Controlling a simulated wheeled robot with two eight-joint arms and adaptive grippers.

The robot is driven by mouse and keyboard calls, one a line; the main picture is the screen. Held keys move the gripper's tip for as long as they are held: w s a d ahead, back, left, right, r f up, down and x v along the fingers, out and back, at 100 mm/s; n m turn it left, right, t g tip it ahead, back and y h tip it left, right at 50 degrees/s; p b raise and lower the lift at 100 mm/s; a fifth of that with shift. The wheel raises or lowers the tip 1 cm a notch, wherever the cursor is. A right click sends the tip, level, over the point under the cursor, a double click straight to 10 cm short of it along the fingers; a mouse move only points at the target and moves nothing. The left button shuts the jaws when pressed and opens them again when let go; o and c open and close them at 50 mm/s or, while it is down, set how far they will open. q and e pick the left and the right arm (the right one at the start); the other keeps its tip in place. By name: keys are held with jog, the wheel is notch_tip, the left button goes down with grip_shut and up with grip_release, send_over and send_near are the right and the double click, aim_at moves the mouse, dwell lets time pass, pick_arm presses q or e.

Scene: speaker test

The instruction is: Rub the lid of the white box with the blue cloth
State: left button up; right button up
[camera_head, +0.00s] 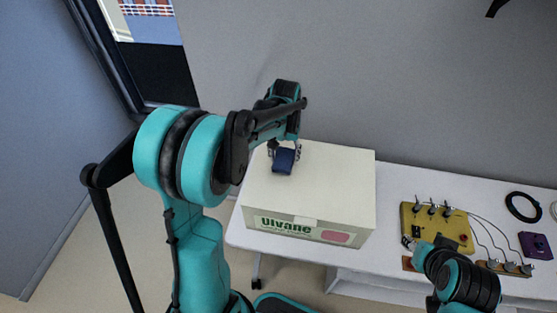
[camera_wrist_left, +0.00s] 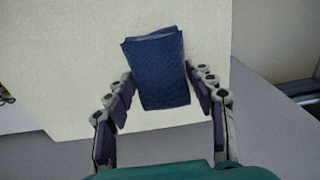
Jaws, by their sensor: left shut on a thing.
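The white box (camera_head: 345,190) stands on the white table, with green lettering and a pink patch on its front. Its pale lid fills much of the left wrist view (camera_wrist_left: 70,60). My left gripper (camera_head: 284,151) is over the left back part of the lid, shut on the folded dark blue cloth (camera_head: 283,163). In the left wrist view the cloth (camera_wrist_left: 158,72) sits between the two fingers, against the lid as background; I cannot tell whether it touches the lid. My right gripper (camera_head: 411,243) is low at the right, partly hidden by its arm; its opening is unclear.
Right of the box on the table (camera_head: 388,205) are a yellow board (camera_head: 440,226) with plugs and wires, a brown strip (camera_head: 503,268) with plugs, a purple device (camera_head: 535,245) and a black ring (camera_head: 522,207). A grey wall is close behind the table.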

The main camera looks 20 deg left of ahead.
pick_arm(q)
jog(key=shift+a+r+p, duration=0.2)
jog(key=shift+r+p, duration=0.3)
jog(key=shift+r, duration=0.4)
jog(key=shift+d+r+p, duration=0.1)
jog(key=shift+r+p, duration=0.65)
jog(key=shift+r, duration=0.4)
jog(key=shift+f, duration=0.1)
